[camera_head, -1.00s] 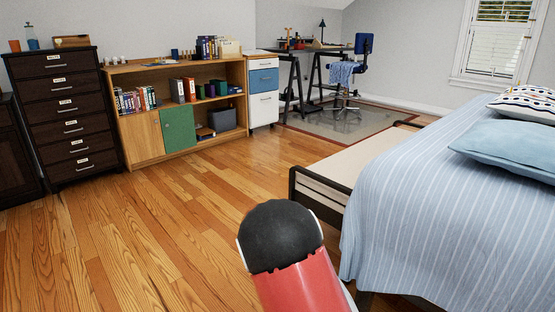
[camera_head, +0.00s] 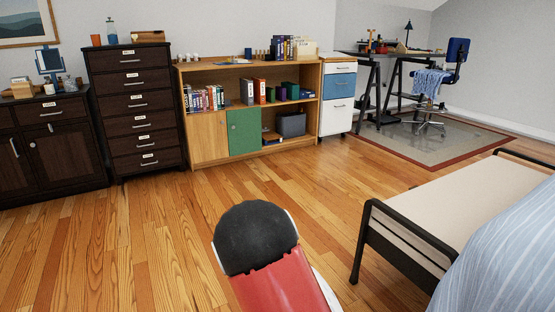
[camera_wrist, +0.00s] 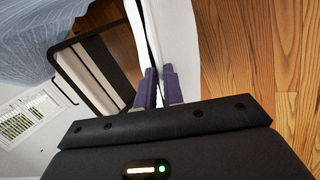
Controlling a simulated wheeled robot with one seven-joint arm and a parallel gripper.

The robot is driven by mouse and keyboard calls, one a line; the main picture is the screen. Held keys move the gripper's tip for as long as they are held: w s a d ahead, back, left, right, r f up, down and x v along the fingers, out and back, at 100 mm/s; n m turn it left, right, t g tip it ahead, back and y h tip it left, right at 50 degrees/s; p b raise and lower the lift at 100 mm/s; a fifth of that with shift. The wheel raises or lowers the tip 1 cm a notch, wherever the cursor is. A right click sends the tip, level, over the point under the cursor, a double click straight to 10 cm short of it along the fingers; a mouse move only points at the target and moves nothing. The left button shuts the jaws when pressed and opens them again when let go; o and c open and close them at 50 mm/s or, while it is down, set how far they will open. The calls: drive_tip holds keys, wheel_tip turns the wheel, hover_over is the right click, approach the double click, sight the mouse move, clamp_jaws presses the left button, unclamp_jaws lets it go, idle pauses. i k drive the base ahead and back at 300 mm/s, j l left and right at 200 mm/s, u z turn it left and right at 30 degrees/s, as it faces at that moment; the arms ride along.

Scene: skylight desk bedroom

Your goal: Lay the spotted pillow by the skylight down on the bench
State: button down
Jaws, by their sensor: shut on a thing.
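My gripper (camera_wrist: 160,74) is shut on a pale, pillow-like thing (camera_wrist: 178,38), seen nearly edge-on in the wrist view. No spots show on its visible side, so I cannot tell for sure that it is the spotted pillow. The bench (camera_head: 440,205) has a flat beige top and a black frame and stands at the right in the head view, at the foot of the bed. Its top looks bare where it shows. The bench also shows at the left in the wrist view (camera_wrist: 98,68), apart from my gripper. The skylight is not in view.
The bed with a striped blue cover (camera_head: 505,265) is at the lower right, beside the bench. Dark drawers (camera_head: 137,105), a wooden bookcase (camera_head: 212,135) and a desk with a blue chair (camera_head: 457,52) line the far wall. The wooden floor (camera_head: 130,245) in between is clear.

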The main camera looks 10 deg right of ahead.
sight(498, 177)
drive_tip(key=i+j+u, duration=0.15)
drive_tip(key=i, duration=0.45)
drive_tip(key=i+j+u, duration=0.1)
drive_tip(key=i, duration=0.5)
drive_tip(key=i+j+z, duration=0.1)
drive_tip(key=i+z, duration=0.25)
drive_tip(key=i, duration=1.05)
drive_tip(key=i+j+z, duration=0.1)
drive_tip(key=i+z, duration=0.25)
drive_tip(key=i, duration=0.2)
drive_tip(key=i+j+z, duration=0.3)
drive_tip(key=i, duration=0.2)
drive_tip(key=i+l+z, duration=0.15)
drive_tip(key=i+z, duration=0.95)
drive_tip(key=i+l, duration=0.15)
drive_tip(key=i, duration=0.45)
drive_tip(key=i+l, duration=0.15)
drive_tip(key=i, duration=0.45)
drive_tip(key=i+u, duration=0.1)
drive_tip(key=i, duration=0.3)
drive_tip(key=i+z, duration=0.2)
drive_tip(key=z, duration=0.15)
drive_tip(key=i+j+z, duration=0.15)
drive_tip(key=z, duration=0.2)
